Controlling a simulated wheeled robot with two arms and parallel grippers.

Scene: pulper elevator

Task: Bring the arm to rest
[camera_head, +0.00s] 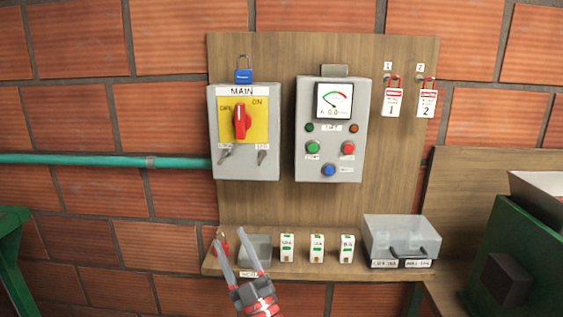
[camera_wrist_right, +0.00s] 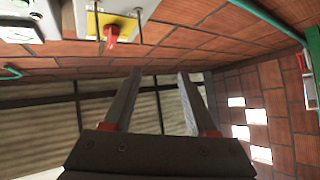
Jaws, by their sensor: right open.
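My right gripper (camera_head: 229,237) is open and empty in the head view, in front of the lower left of the wooden board, by the left end of the shelf. Its two grey fingers point up and stand apart. In the right wrist view its fingers (camera_wrist_right: 160,75) are also spread with nothing between them. Part of the red padlock (camera_head: 223,240) and a grey block (camera_head: 256,247) show close behind the fingers; I cannot tell whether they touch. My left gripper is not in view.
The MAIN switch box (camera_head: 216,140) with its red handle (camera_head: 240,121) and a blue padlock (camera_head: 243,76) hangs above. A meter box (camera_head: 304,175), red tags (camera_head: 393,100), a shelf (camera_head: 330,264) with white blocks, a clear box (camera_head: 402,237) and a green machine (camera_head: 520,240) are right.

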